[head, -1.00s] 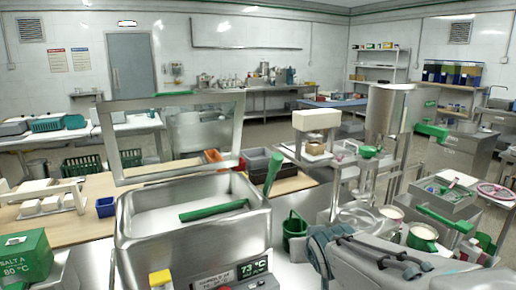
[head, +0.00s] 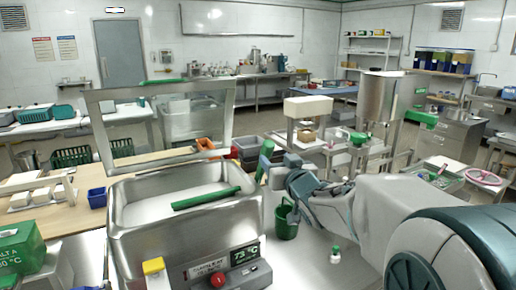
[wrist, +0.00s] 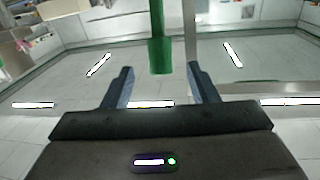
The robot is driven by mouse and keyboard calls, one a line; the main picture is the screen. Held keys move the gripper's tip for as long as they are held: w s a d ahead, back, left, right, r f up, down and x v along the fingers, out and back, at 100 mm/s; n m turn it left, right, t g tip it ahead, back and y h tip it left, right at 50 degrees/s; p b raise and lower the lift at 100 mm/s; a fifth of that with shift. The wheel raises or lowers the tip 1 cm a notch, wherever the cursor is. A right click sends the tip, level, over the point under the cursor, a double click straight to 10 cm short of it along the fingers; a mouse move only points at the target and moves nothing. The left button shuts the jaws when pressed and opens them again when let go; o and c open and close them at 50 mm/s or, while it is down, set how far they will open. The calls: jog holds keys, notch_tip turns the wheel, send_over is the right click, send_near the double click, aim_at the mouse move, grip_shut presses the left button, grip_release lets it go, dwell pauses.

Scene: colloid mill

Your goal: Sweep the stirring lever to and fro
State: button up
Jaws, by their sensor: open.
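The stirring lever's green handle (head: 265,158) stands up, slightly tilted, by the right rim of the steel tank (head: 185,235). A green bar (head: 206,198) lies across inside the tank. My gripper (head: 272,170) is at the handle from the right, its fingers small and partly merged with it in the head view. In the wrist view the green handle (wrist: 159,55) lies between the two open fingers of my gripper (wrist: 160,72), with a gap on each side. The lever's pivot is hidden.
A raised, framed lid (head: 160,122) stands over the tank's back. The tank front has a red button (head: 218,280) and a 73 °C display (head: 245,253).

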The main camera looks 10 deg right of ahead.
aim_at(265, 148)
jog(key=w, duration=0.3)
jog(key=w+a+p, duration=0.1)
jog(key=w, duration=0.5)
jog(key=shift+w+a, duration=0.1)
jog(key=shift+a, duration=0.15)
jog(key=shift+c, duration=0.3)
